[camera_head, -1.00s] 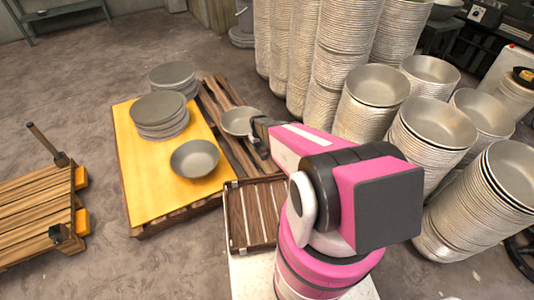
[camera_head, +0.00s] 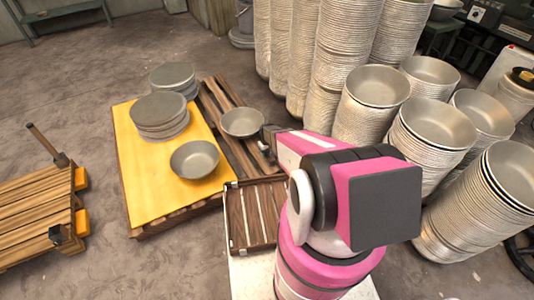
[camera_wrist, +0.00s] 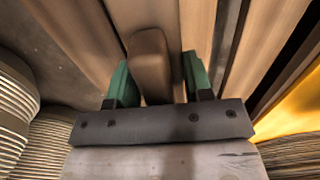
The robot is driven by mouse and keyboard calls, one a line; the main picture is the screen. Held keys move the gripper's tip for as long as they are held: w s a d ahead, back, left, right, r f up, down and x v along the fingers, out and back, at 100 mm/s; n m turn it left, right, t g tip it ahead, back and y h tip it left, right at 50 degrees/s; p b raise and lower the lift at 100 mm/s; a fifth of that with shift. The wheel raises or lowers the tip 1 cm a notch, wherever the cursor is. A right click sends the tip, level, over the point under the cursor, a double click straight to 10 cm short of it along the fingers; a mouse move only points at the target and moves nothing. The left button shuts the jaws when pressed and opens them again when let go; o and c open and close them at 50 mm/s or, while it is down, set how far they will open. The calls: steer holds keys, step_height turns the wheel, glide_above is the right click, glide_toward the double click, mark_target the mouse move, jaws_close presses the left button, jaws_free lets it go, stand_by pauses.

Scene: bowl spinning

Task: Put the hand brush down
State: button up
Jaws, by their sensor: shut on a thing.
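The hand brush (camera_wrist: 150,62) shows in the wrist view as a brown, rounded block between the green fingers of my gripper (camera_wrist: 157,78). My gripper is shut on it. Its far end and any bristles are hidden. In the head view my gripper (camera_head: 268,138) is low over the bare wooden slats (camera_head: 225,100) of the pallet, just right of a grey metal bowl (camera_head: 242,123). The brush cannot be made out clearly there. I cannot tell whether it touches the slats.
A yellow sheet (camera_head: 150,190) on the pallet holds another bowl (camera_head: 195,160) and stacked grey discs (camera_head: 158,112). A slatted wooden tray (camera_head: 250,215) is near my base. Tall bowl stacks (camera_head: 372,110) crowd the right. Another pallet (camera_head: 35,205) lies left.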

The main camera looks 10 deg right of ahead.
steer(key=shift+f, duration=0.15)
steer(key=o, duration=0.9)
steer(key=shift+c, duration=0.2)
step_height(320, 180, up, 12)
steer(key=shift+r, duration=0.2)
steer(key=s+r+m, duration=0.1)
steer(key=s+r, duration=0.9)
steer(key=r, duration=0.3)
steer(key=s+r+m, duration=0.2)
steer(key=s+r, duration=0.9)
steer(key=r, duration=0.3)
steer(key=shift+m, duration=0.3)
